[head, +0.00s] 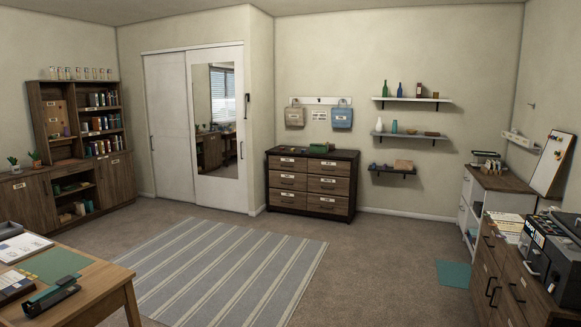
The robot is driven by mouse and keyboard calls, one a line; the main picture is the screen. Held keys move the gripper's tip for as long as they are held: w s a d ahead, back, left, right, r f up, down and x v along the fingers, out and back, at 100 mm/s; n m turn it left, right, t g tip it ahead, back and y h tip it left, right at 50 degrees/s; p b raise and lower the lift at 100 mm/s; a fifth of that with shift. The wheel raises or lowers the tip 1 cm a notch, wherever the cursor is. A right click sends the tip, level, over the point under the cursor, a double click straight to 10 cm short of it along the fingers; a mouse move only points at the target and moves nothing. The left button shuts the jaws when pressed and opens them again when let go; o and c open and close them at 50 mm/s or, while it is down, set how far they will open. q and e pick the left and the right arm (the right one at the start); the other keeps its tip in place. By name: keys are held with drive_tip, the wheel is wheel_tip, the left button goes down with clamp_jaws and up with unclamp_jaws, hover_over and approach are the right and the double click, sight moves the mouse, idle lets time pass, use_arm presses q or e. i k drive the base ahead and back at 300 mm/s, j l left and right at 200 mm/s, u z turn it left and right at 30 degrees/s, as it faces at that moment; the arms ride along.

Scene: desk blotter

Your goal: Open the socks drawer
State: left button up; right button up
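A dark wooden dresser (312,153) stands against the far wall, right of the closet. Its front has two columns of drawers, such as the top left drawer (277,168) and the bottom right drawer (341,210). The drawers look closed and have dark handles. Small white labels show on them, too small to read, so I cannot tell which one is the socks drawer. Neither of my grippers is in view.
A striped rug (225,270) lies on open carpet before the dresser. A wooden desk (100,280) is at the near left, and a wooden cabinet (490,262) is at the near right. A teal mat (453,273) lies on the floor. Wall shelves (425,138) hang right of the dresser.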

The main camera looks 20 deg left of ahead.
sight(278, 162)
drive_tip(key=i+j+u, duration=0.25)
drive_tip(key=i, duration=0.25)
drive_tip(key=i+u, duration=0.25)
drive_tip(key=i, duration=0.2)
drive_tip(key=i+u, duration=0.15)
drive_tip(key=i, duration=4.75)
